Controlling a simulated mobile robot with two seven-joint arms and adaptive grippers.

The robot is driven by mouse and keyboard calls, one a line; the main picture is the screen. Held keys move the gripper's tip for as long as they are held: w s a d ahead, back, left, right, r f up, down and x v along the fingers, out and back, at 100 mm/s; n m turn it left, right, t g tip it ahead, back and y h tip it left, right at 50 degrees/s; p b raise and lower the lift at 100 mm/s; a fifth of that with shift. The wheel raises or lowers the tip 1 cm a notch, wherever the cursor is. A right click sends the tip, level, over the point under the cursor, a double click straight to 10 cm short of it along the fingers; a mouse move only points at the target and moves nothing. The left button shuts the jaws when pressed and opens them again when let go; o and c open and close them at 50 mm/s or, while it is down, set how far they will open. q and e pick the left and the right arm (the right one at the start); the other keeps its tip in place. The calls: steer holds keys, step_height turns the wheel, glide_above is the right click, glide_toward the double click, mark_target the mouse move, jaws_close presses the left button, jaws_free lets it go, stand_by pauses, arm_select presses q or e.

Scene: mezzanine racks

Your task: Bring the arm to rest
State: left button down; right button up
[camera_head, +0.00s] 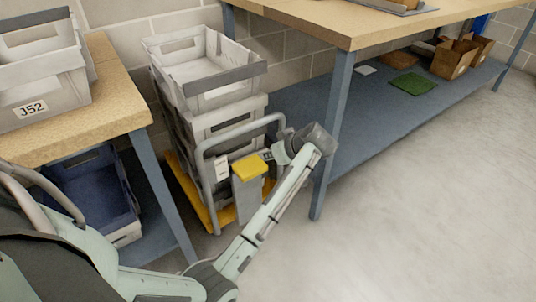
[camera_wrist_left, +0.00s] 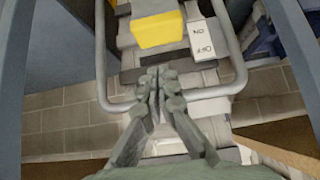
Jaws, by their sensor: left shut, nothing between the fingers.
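My left arm reaches in from the lower left in the head view. Its left gripper (camera_head: 268,155) is beside a yellow block (camera_head: 250,167) on a grey post, by the handle of a cart. In the left wrist view the gripper (camera_wrist_left: 158,82) has its fingers together with nothing between them. The yellow block (camera_wrist_left: 158,29) is just beyond the fingertips, next to a white ON/OFF label (camera_wrist_left: 202,40). I cannot tell whether the fingers touch anything. My right gripper is not in view.
The grey tubular handle (camera_head: 203,165) rises near my gripper, in front of stacked grey crates (camera_head: 225,88) on a yellow cart base (camera_head: 187,197). A table leg (camera_head: 334,130) stands close to my wrist. Crate J52 (camera_head: 40,92) is on the left table. Floor at lower right is clear.

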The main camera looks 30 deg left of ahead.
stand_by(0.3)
arm_select(q)
steer(key=s+d+f+m+h, duration=0.2)
steer(key=s+f+m, duration=0.3)
steer(key=s, duration=0.3)
steer(key=s+d+f+m+h+p, duration=0.1)
steer(key=s+d+f+m+h, duration=0.1)
steer(key=s+f+m, duration=0.3)
steer(key=s+d+f+m+h, duration=0.1)
steer(key=s+f+m, duration=0.4)
steer(key=s, duration=0.8)
steer(key=shift+s+d+f+h+p, duration=0.2)
steer(key=shift+d+f+h+p, duration=0.15)
steer(key=shift+f+h, duration=0.6)
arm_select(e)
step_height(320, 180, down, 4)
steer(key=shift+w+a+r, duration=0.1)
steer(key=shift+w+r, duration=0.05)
